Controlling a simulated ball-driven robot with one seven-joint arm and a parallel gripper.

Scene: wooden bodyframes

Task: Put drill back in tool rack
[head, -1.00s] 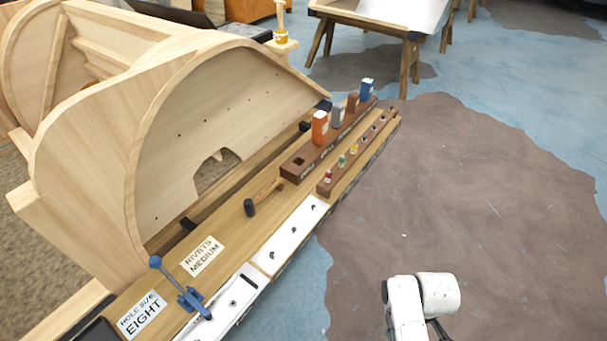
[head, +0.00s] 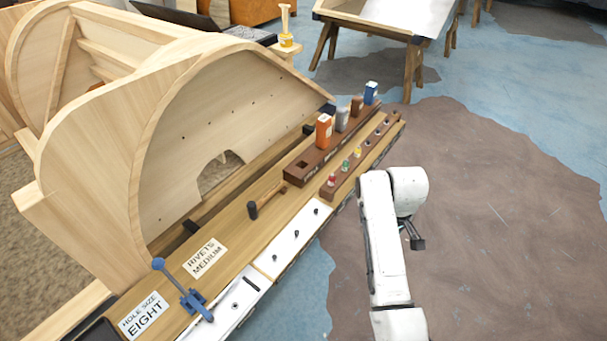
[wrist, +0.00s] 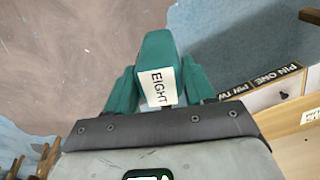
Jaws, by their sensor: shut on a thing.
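My gripper (wrist: 160,84) shows in the wrist view with two teal fingers. They are shut on the drill (wrist: 158,58), a teal block-like body with a white label reading EIGHT. The drill's lower part is hidden. The tool rack (head: 312,166) is a long dark brown wooden block on the bench in the head view. Orange, grey, brown and blue block-like tools stand in it. A square empty hole (head: 302,165) shows at its near end. In the head view my white arm is right of the rack; my gripper and the drill cannot be made out there.
A lower rack (head: 341,178) with small coloured pieces stands in front of the tool rack. A hammer (head: 265,200) and a blue clamp-like tool (head: 183,292) lie on the bench. A large curved wooden frame (head: 140,130) stands behind. The floor at right is open.

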